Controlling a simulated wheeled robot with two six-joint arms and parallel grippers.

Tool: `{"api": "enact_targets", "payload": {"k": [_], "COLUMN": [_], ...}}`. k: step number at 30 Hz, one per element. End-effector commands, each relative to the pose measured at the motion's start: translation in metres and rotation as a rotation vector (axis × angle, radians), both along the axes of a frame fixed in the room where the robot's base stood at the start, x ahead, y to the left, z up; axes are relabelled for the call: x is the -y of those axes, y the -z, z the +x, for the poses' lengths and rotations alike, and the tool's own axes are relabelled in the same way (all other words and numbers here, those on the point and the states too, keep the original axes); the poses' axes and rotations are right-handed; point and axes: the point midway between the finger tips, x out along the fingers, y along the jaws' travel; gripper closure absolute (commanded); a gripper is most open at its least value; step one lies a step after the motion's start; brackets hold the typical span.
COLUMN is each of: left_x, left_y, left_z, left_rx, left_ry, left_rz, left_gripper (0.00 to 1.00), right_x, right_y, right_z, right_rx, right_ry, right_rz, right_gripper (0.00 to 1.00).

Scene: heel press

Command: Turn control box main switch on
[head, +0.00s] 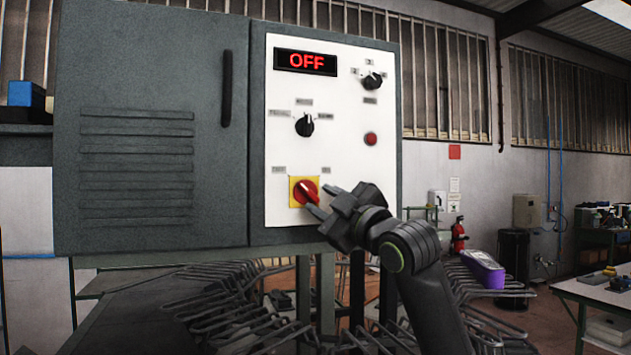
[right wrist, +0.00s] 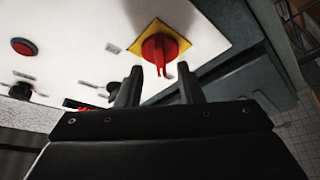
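The grey control box (head: 150,200) has a white panel (head: 285,130) whose display (head: 305,61) reads OFF in red. The main switch (head: 304,191) is a red rotary knob on a yellow square, low on the panel. It also shows in the right wrist view (right wrist: 160,48). My right gripper (head: 318,203) is just in front of the knob, at its lower right. In the right wrist view its two fingers (right wrist: 160,82) are apart with nothing between them, and the knob lies just beyond the tips. My left gripper is not in view.
Black selector knobs (head: 304,125) (head: 372,82) and a red button (head: 370,139) are on the same panel. A rack of bent metal rods (head: 230,305) stands below the box. A purple object (head: 483,268) lies at the right, near a table (head: 600,290).

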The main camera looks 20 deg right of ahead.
Motion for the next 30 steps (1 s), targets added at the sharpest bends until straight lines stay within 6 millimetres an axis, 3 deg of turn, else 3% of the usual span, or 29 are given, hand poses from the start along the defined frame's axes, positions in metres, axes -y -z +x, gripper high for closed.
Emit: {"api": "enact_targets", "payload": {"k": [1, 7, 18, 26, 30], "left_x": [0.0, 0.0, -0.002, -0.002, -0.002], "left_y": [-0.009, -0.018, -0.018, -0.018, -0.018], "left_z": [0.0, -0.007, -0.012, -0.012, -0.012], "left_rx": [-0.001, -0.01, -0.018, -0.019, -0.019], "left_ry": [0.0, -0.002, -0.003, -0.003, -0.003], "left_rz": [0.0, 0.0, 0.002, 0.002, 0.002], "left_gripper": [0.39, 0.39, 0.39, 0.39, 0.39], "right_x": [-0.003, -0.009, -0.01, -0.01, -0.01], "right_y": [-0.006, -0.009, -0.008, -0.008, -0.008], "right_z": [0.008, 0.025, 0.029, 0.029, 0.029], "right_rx": [-0.003, -0.001, 0.002, 0.002, 0.0], "right_ry": [-0.001, -0.001, 0.0, 0.0, 0.0], "right_rz": [0.001, 0.001, 0.0, 0.0, 0.0], "right_gripper": [0.66, 0.66, 0.66, 0.99, 1.0]}}
